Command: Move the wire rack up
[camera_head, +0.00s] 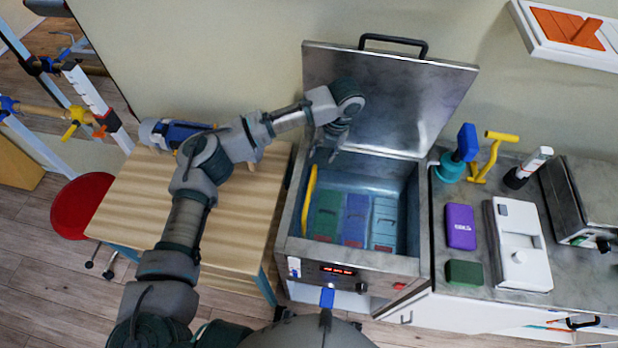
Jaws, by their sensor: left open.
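A steel heating tank (288,215) stands open in the middle of the view, with its lid (420,100) raised at the back. Green (326,215), blue (355,220) and teal (383,223) packs sit side by side inside. I cannot clearly make out the wire rack's wires among the packs. A yellow bar (309,200) stands along the tank's left inner side. My left gripper (324,155) is open and empty, pointing down over the tank's back left part, in front of the lid. My right gripper is not in view.
A wooden table (130,200) is left of the tank, under my left arm. A grey counter (480,285) at right holds a purple box (460,227), a green box (464,273) and a white device (520,245). A red stool (80,205) stands at far left.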

